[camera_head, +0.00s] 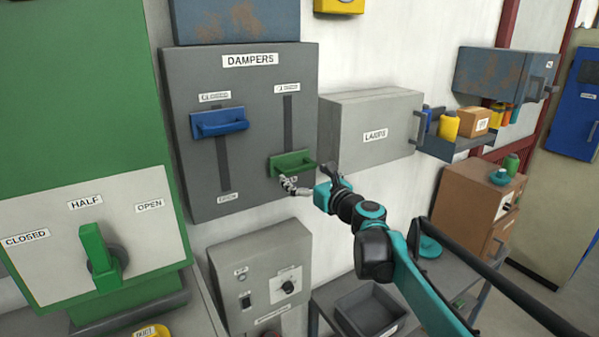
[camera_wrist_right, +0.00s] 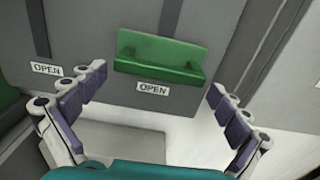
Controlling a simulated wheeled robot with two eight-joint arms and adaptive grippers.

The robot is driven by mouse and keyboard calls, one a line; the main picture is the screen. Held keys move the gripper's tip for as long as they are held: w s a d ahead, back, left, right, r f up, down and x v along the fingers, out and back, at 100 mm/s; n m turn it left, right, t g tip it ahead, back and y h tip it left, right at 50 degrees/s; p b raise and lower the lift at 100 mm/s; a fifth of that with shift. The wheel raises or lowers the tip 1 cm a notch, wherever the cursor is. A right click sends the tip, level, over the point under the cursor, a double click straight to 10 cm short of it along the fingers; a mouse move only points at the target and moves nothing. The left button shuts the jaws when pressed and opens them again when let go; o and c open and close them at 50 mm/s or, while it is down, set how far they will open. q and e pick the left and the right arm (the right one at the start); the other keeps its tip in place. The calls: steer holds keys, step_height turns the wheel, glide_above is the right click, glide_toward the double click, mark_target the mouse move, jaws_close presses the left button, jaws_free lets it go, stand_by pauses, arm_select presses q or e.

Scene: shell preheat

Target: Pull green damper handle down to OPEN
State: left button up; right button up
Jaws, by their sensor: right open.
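The green damper handle (camera_head: 292,163) sits at the low end of the right slot on the grey DAMPERS panel (camera_head: 258,120). It also shows in the right wrist view (camera_wrist_right: 160,57), right above an OPEN label (camera_wrist_right: 153,88). My right gripper (camera_head: 287,183) is at the handle's lower edge in the head view. In the right wrist view its fingers (camera_wrist_right: 158,84) are spread wide, one on each side below the handle, with nothing between them. I cannot tell whether a finger touches the handle. My left gripper is not in view.
A blue damper handle (camera_head: 219,122) sits high in the left slot. A grey LAMPS cabinet (camera_head: 370,125) juts out right of the panel. A grey control box (camera_head: 262,285) is below, and a green lever (camera_head: 100,252) stands at the left. A grey bin (camera_head: 370,312) sits lower right.

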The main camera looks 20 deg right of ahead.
steer(key=s+d, duration=0.1)
steer(key=s, duration=0.8)
steer(key=shift+s+d, duration=0.15)
steer(key=shift+s, duration=0.1)
steer(key=shift+f, duration=0.1)
